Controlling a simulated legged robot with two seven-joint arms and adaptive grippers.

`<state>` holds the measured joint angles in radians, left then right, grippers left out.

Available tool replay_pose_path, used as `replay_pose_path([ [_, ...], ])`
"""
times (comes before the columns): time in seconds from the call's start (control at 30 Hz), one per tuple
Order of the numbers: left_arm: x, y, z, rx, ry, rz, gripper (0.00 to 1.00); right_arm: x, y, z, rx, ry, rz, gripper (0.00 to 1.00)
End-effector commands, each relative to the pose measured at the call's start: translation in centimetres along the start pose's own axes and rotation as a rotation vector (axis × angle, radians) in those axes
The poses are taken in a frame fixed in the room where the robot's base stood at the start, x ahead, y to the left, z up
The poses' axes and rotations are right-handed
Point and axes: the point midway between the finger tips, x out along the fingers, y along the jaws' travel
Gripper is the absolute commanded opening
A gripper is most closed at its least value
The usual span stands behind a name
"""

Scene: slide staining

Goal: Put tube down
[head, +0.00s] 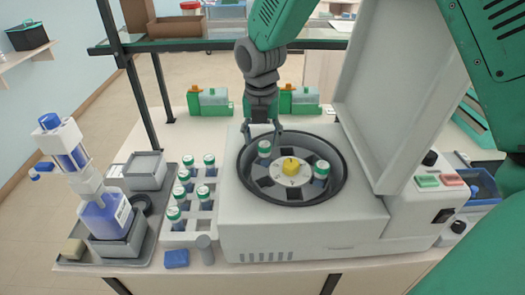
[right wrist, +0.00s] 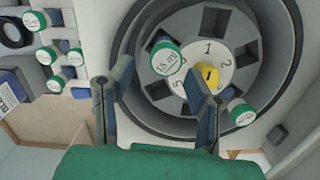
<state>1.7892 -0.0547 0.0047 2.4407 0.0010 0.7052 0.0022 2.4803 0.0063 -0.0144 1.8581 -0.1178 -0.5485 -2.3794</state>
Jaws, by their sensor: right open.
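My right gripper (head: 262,130) is open above the left part of the centrifuge bowl; it also shows in the right wrist view (right wrist: 150,82). A green-and-white-capped tube (head: 264,149) stands in the rotor just below the fingertips. In the right wrist view its cap (right wrist: 166,57) lies beyond the spread fingers, apart from both. A second capped tube (head: 321,171) sits at the right of the rotor, and in the wrist view (right wrist: 241,113) it is right of the right finger. The numbered white rotor (head: 293,182) has a yellow hub (head: 290,166). My left gripper is not in view.
The centrifuge lid (head: 388,85) stands open at the right of the bowl. A white rack (head: 192,225) with several capped tubes stands left of the machine. A tray (head: 147,253) with a blue bottle (head: 104,214) is farther left. Green-and-white devices (head: 208,101) stand behind.

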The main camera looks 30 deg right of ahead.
Motion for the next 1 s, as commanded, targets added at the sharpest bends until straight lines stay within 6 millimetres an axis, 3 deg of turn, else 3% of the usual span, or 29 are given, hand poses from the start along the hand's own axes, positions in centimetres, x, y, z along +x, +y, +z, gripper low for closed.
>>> replay_pose_path([
  [0.2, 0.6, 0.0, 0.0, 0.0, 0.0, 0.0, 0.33, -4.3, 0.0, 0.1, 0.0, -0.001, 0.004, 0.46],
  [0.4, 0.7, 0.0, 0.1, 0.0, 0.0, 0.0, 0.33, -6.3, 0.0, 0.2, 0.0, 0.002, 0.002, 0.46],
  [1.0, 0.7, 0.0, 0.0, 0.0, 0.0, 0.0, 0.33, -6.6, 0.0, 0.1, 0.0, 0.002, 0.0, 0.46],
])
